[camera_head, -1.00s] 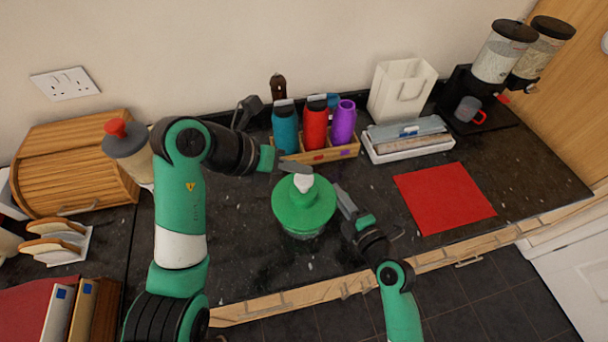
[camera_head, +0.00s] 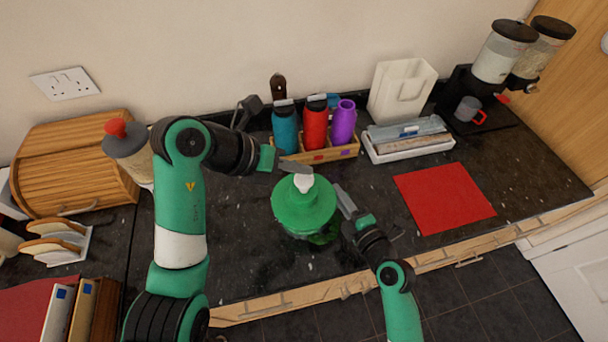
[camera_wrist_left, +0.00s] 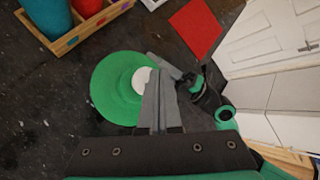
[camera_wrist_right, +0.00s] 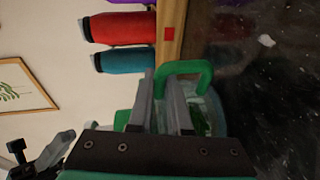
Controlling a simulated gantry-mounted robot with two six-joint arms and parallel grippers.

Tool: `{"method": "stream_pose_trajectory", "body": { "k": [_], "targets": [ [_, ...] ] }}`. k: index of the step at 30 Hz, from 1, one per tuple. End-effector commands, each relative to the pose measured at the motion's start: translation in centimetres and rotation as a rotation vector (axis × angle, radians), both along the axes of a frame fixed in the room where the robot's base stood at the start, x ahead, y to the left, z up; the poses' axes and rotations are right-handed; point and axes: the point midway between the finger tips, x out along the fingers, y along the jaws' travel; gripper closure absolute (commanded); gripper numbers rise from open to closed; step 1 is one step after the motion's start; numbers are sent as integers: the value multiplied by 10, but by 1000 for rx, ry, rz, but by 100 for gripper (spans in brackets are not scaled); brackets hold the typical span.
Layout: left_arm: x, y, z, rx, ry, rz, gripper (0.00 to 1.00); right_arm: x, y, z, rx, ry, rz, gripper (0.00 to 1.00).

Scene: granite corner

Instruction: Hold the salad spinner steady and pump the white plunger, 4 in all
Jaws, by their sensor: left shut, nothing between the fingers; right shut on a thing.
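The green-lidded salad spinner (camera_head: 303,210) stands on the dark counter, with green showing in its clear bowl. Its white plunger (camera_head: 303,182) is on top of the lid and also shows in the left wrist view (camera_wrist_left: 141,80). My left gripper (camera_head: 304,169) is shut and empty, its tips at or just above the plunger; I cannot tell whether they touch. My right gripper (camera_head: 340,190) is at the spinner's right side, shut on its green handle (camera_wrist_right: 184,68), seen in the right wrist view beside the clear bowl (camera_wrist_right: 212,105).
Behind the spinner, a wooden tray (camera_head: 333,155) holds teal, red and purple bottles. A red mat (camera_head: 445,198) lies to the right, with a white tray (camera_head: 408,150) behind it. A wooden bread box (camera_head: 75,160) stands at left. The counter's front edge runs close below.

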Motion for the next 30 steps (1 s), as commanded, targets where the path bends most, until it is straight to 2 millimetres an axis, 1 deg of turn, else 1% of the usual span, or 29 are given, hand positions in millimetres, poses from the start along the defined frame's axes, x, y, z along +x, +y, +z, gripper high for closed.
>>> {"method": "stream_pose_trajectory", "body": {
  "k": [19,30],
  "targets": [
    [0,0,0,0,0,0,100,0,0,-1,0,1,0,100],
    [0,0,-8,0,-1,1,100,0,0,-1,0,1,0,100]
  ]
}}
